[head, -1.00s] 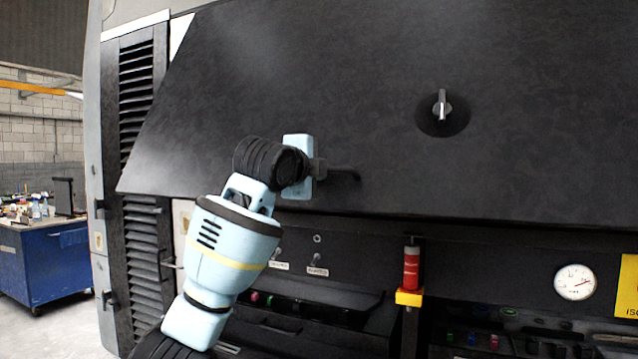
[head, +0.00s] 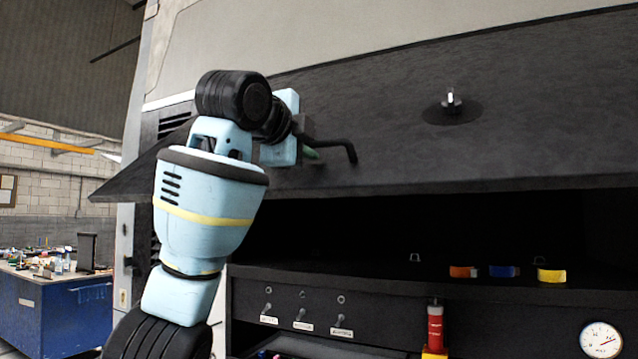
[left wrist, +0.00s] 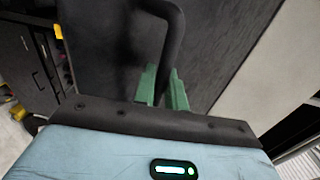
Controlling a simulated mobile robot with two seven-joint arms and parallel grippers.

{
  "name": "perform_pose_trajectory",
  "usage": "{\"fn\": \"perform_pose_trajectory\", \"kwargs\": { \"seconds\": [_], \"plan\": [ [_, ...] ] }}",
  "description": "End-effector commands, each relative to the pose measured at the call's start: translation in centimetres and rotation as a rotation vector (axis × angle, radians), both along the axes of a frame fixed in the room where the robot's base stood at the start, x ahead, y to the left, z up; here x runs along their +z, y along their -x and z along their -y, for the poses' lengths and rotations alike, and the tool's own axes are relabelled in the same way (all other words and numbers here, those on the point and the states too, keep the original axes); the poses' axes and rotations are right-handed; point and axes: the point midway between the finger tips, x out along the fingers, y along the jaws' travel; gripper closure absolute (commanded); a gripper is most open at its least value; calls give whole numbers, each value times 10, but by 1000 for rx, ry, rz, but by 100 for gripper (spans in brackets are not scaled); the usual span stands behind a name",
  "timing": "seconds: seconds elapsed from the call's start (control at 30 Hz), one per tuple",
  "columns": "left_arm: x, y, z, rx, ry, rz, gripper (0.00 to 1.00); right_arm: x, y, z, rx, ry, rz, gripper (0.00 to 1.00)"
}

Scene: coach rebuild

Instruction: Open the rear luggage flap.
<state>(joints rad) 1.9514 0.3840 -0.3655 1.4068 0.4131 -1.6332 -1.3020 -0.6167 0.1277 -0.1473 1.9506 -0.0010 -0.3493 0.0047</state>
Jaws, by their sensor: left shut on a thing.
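The rear luggage flap (head: 400,125) is a wide dark panel, swung up and outward, with a dark open space under its lower edge. A round knob (head: 451,103) sits on its face. A black bent handle (head: 345,148) stands out from the flap. My left gripper (head: 313,153) is at the handle; its green fingers also show in the left wrist view (left wrist: 162,90), shut around the handle bar (left wrist: 172,45). The wrist partly hides the handle's near end in the head view. My right gripper is not in view.
Below the opening is a panel with several switches (head: 300,313), a red cylinder (head: 435,325) and a round gauge (head: 601,340). Small coloured items (head: 505,271) lie inside the opening. A blue workbench (head: 62,312) stands at the far left, with free floor beside it.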

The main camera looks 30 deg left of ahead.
Motion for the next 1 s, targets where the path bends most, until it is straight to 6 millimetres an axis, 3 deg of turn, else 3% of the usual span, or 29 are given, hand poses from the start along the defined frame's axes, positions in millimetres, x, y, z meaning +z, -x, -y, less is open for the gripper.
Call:
{"fn": "perform_pose_trajectory", "kwargs": {
  "seconds": [0.2, 0.4, 0.63, 1.0],
  "plan": [
    [40, 29, 2, -1, 2, -2, 100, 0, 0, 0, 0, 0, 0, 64],
    [63, 44, 3, 1, 2, -4, 100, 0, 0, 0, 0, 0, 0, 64],
    [74, 51, 3, 1, 1, -5, 100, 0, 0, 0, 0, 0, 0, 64],
    [76, 52, 3, 1, 1, -4, 100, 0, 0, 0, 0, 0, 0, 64]
  ]
}}
